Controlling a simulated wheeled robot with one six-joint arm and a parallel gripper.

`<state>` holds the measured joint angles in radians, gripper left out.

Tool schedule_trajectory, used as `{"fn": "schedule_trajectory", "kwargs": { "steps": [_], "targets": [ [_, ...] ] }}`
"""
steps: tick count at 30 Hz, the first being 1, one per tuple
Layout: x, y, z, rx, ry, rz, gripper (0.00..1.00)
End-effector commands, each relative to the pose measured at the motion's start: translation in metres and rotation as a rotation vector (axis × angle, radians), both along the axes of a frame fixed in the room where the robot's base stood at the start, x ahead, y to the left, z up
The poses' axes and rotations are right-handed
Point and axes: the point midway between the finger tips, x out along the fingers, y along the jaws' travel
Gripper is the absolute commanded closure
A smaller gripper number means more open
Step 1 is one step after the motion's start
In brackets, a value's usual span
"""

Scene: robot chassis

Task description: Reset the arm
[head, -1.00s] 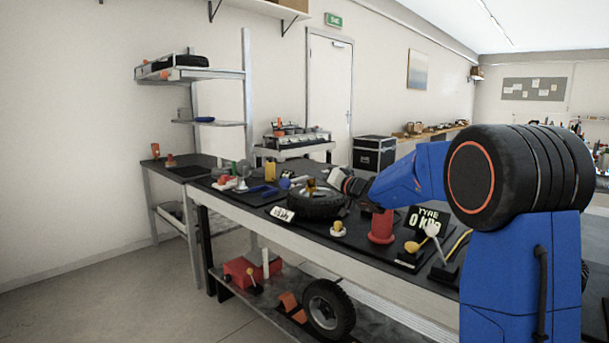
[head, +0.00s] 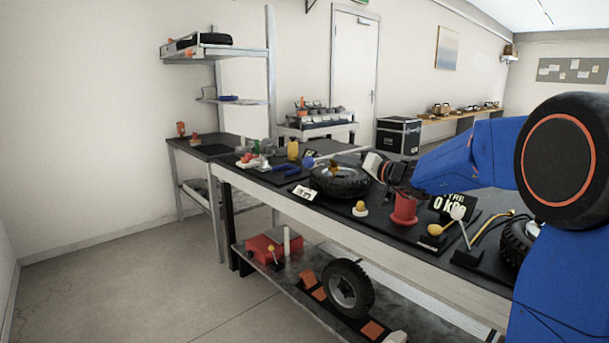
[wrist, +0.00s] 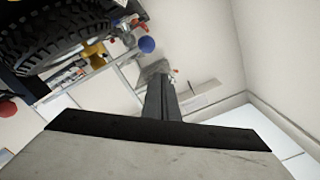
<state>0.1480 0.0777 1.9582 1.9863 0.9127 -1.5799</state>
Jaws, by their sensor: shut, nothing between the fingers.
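My arm comes in from the right in the head view. My gripper (head: 374,164) is at its end, a little right of and above a black tyre (head: 340,180) lying flat on the long workbench (head: 270,184). The gripper is shut with nothing in it. Its fingertips are too small in the head view to make out clearly. In the wrist view, a dark finger-like part (wrist: 163,98) sticks out past a grey and black body. A tyre (wrist: 50,35) shows at the upper left there, apart from the gripper.
A red cup-like holder (head: 404,208), a tyre-pressure display (head: 452,204) and yellow and white knobs stand along the bench. A second tyre (head: 348,288) stands on the lower shelf. A shelf rack (head: 270,80) is at the left. The floor (head: 150,280) at left is clear.

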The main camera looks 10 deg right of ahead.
Motion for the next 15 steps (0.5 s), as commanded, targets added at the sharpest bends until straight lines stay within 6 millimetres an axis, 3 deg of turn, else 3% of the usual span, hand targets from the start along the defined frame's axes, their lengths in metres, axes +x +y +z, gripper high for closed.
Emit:
{"fn": "schedule_trajectory", "kwargs": {
  "steps": [6,15],
  "targets": [
    [-0.096,0.046,-0.016,-0.098,0.148,0.143,1.00],
    [-0.228,0.072,-0.067,-0.276,0.395,0.241,1.00]
  ]
}}
